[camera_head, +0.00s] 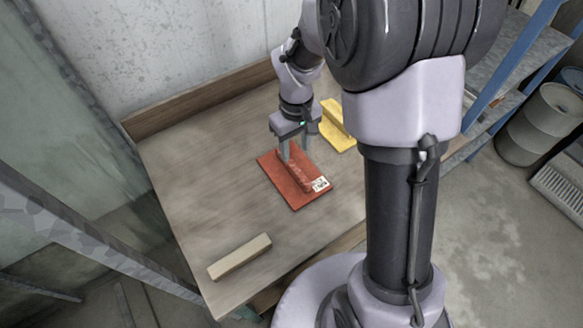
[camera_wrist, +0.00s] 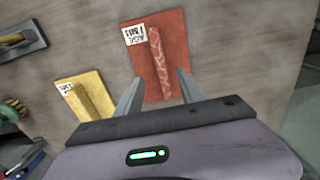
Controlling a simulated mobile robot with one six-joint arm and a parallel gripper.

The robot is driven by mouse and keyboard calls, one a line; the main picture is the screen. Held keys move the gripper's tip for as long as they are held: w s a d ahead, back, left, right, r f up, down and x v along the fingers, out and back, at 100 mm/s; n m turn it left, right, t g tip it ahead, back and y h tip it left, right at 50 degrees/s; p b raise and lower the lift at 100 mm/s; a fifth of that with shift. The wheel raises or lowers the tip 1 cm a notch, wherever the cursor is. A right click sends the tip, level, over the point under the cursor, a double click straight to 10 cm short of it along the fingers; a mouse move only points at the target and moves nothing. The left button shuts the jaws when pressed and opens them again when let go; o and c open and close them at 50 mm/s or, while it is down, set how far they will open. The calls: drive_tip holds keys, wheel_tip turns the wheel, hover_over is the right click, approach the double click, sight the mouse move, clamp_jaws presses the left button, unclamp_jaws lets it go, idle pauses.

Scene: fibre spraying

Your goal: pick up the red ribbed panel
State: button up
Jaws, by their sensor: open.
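The red ribbed panel (camera_head: 294,180) lies flat on the wooden table, with a raised rib along its middle and a white printed label at one corner. It also shows in the wrist view (camera_wrist: 141,62). My gripper (camera_head: 293,158) is over the panel's far half in the head view. In the wrist view my gripper (camera_wrist: 157,82) has its two fingers apart, one on each side of the rib's near end. Nothing is held between them. I cannot tell whether the fingertips touch the panel.
A yellow ribbed panel (camera_head: 338,128) lies just beyond the red one, partly behind my arm. A beige block (camera_head: 239,257) lies near the table's front edge. A wooden board (camera_head: 200,98) edges the table's back. The table's left part (camera_head: 190,170) is clear.

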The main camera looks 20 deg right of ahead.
sight(293, 165)
drive_tip(key=f+b, duration=0.1)
drive_tip(key=f, duration=0.3)
drive_tip(key=f+b, duration=0.2)
drive_tip(key=f, duration=0.1)
drive_tip(key=shift+w+a+f, duration=0.2)
drive_tip(key=shift+f, duration=0.2)
drive_tip(key=shift+r, duration=0.15)
clamp_jaws()
idle(0.7)
